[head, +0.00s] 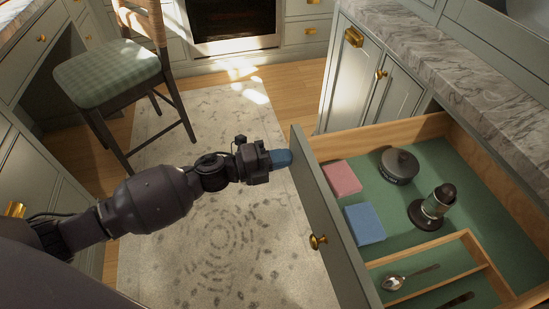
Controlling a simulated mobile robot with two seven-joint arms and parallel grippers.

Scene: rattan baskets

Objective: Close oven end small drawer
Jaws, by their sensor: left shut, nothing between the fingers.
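An open drawer (322,222) with a grey-green front and a brass knob (318,241) sticks out from the cabinet at the right. My left gripper (283,158) is shut and empty, its blue fingertips at the outer face of the drawer front near its far end. I cannot tell whether they touch it. Inside the drawer lie a pink block (342,179), a blue block (365,223), a dark round lidded item (399,166), a dark upright item (437,203) and a spoon (409,277) in a wooden divider. My right gripper is not in view.
An oven (233,20) stands at the back. A chair with a green checked seat (108,72) is at the upper left. A patterned rug (215,240) covers clear floor in front of the drawer. A marble counter (440,60) runs above the right cabinets.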

